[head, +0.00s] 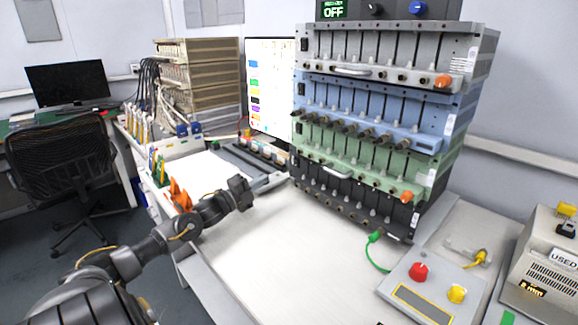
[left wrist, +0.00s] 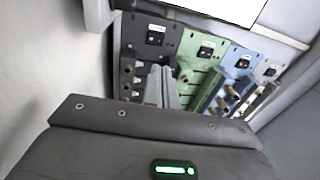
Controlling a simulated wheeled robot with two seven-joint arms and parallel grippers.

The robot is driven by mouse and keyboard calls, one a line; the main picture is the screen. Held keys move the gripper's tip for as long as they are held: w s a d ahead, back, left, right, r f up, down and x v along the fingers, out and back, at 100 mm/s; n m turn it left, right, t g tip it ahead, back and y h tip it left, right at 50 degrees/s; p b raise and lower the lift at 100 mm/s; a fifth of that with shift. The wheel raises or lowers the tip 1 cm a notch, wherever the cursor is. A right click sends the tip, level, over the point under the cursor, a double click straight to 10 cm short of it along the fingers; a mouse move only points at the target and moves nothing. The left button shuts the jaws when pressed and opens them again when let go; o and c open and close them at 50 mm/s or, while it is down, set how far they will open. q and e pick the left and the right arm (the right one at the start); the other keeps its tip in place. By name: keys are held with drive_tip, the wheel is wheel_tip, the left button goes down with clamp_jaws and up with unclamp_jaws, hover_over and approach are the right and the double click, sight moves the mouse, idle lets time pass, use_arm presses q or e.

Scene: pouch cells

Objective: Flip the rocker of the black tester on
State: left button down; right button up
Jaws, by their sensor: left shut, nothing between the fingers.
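The black tester (head: 345,200) is the lowest unit in a stack of testers on the bench. In the left wrist view, the black tester (left wrist: 135,60) is the leftmost panel, with its dark rocker (left wrist: 155,35) near the end of the panel. Which way the rocker is tipped is too small to tell. My left gripper (head: 243,190) is shut and empty, to the left of the black tester and apart from it in the head view. Its fingers (left wrist: 162,75) show against the black panel in the left wrist view, below the rocker. My right gripper is not in view.
Green (head: 375,160), blue (head: 380,112) and grey (head: 390,55) testers stand above the black one. A green display above them reads OFF. A control box (head: 415,290) with red and yellow knobs stands at right. The white bench in front of the stack is clear.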

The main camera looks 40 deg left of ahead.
sight(295, 160)
use_arm(q)
drive_tip(key=w, duration=0.3)
drive_tip(key=w+r, duration=0.1)
drive_tip(key=w, duration=0.3)
drive_tip(key=w+d, duration=0.1)
drive_tip(key=w, duration=0.3)
drive_tip(key=shift+w+r, duration=0.2)
drive_tip(key=shift+r, duration=0.15)
drive_tip(key=shift+w, duration=0.55)
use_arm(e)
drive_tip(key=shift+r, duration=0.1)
use_arm(q)
drive_tip(key=shift+w+r, duration=0.15)
drive_tip(key=shift+r, duration=0.2)
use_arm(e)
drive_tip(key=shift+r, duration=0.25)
use_arm(q)
drive_tip(key=shift+d, duration=0.1)
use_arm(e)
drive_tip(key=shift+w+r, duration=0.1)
